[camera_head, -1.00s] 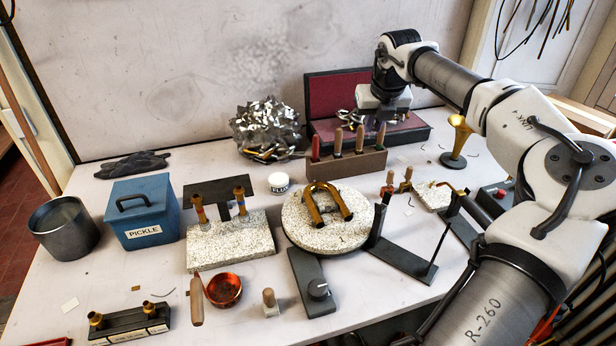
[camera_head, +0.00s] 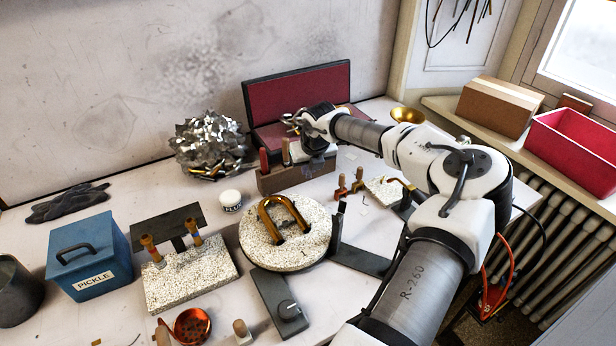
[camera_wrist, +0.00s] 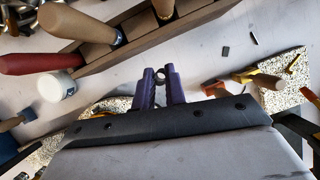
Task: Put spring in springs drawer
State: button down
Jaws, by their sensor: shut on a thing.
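My gripper (camera_wrist: 161,92) has two purple fingers, seen in the wrist view. In the head view my wrist is over the wooden tool block, in front of the red-lined case (camera_head: 297,97); the spring is too small to make out there. I cannot identify a springs drawer in either view.
The tool block (camera_wrist: 120,45) with wooden handles is close to my fingers. A white jar (camera_head: 230,200), a round speckled block (camera_head: 262,253) and a blue PICKLE box (camera_head: 88,262) stand on the bench. A cardboard box (camera_head: 499,106) and red bin (camera_head: 572,150) are at right.

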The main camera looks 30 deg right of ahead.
aim_at(309, 179)
jog(key=shift+f+p, duration=0.75)
jog(key=shift+f, duration=2.05)
jog(key=shift+f, duration=0.2)
jog(key=c, duration=1.5)
grip_release()
jog(key=shift+o, duration=0.2)
jog(key=shift+r, duration=0.1)
